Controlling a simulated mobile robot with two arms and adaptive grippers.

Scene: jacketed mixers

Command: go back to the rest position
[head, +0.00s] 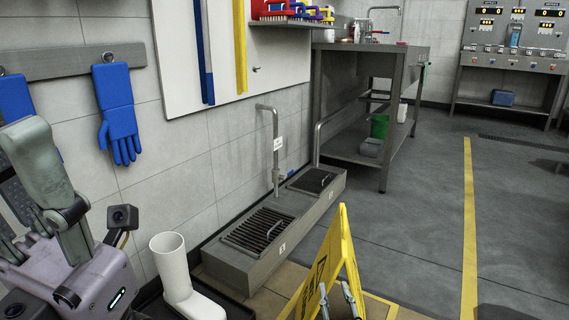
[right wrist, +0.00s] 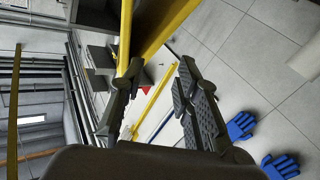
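My right gripper (head: 334,290) shows at the bottom edge of the head view, in front of the yellow folding floor sign (head: 346,248). In the right wrist view its two fingers (right wrist: 157,68) stand apart with nothing held between them. The yellow sign (right wrist: 165,32) shows beyond the fingertips there; I cannot tell whether a finger touches it.
A white boot (head: 174,272) stands on a dark tray at lower left. A low grated wash trough (head: 240,262) runs along the wall. Blue gloves (head: 117,110) hang above. A steel table (head: 385,105) stands farther back. The grey floor (head: 420,220) at right is clear.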

